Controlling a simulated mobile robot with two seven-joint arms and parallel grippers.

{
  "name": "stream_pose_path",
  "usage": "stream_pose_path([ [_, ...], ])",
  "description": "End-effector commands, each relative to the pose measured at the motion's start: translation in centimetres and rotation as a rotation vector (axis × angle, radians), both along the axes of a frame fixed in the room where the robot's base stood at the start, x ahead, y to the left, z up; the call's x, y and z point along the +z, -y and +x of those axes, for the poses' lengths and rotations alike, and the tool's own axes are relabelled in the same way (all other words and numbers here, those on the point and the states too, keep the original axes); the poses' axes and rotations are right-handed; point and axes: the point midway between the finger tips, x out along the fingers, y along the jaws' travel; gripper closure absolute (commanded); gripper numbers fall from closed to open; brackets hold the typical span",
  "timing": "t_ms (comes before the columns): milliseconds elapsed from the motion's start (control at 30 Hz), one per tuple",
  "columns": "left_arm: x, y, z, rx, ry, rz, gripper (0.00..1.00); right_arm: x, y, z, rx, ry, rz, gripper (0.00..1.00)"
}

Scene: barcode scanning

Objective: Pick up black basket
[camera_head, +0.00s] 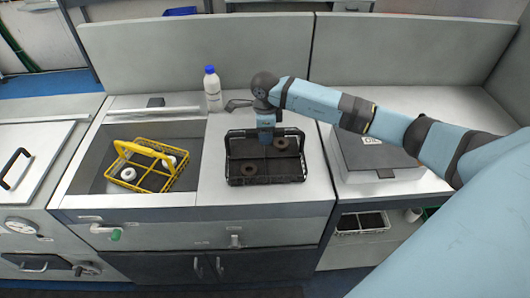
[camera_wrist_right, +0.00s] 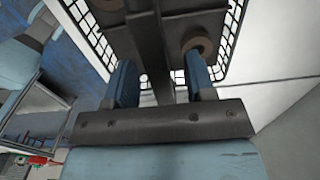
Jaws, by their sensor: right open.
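The black basket (camera_head: 283,178) stands on the light counter in the head view. It holds two brown ring-shaped objects (camera_head: 280,143). My right gripper (camera_head: 265,136) points down at the basket's back middle. In the right wrist view, the open fingers of the right gripper (camera_wrist_right: 160,75) stand on either side of a dark bar that looks like the basket's handle. The mesh wall of the basket (camera_wrist_right: 233,38) shows beyond them. I cannot tell whether the fingers touch the bar. My left gripper is not in view.
A yellow basket (camera_head: 150,148) with white round items sits in the sink at left. A white bottle with a blue cap (camera_head: 212,90) stands behind the counter's left part. A grey lidded box (camera_head: 375,155) is to the right, under my right arm. The counter in front is narrow.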

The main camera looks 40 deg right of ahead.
Motion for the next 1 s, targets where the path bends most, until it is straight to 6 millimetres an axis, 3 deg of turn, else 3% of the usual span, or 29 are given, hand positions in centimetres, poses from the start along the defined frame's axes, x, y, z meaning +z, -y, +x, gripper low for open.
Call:
stream_pose_path([
  [867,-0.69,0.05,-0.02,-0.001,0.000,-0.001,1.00,-0.47,-0.02,-0.01,0.001,0.000,0.000,0.50],
  [1000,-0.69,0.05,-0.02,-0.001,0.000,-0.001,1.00,-0.47,-0.02,-0.01,0.001,0.000,0.000,0.80],
])
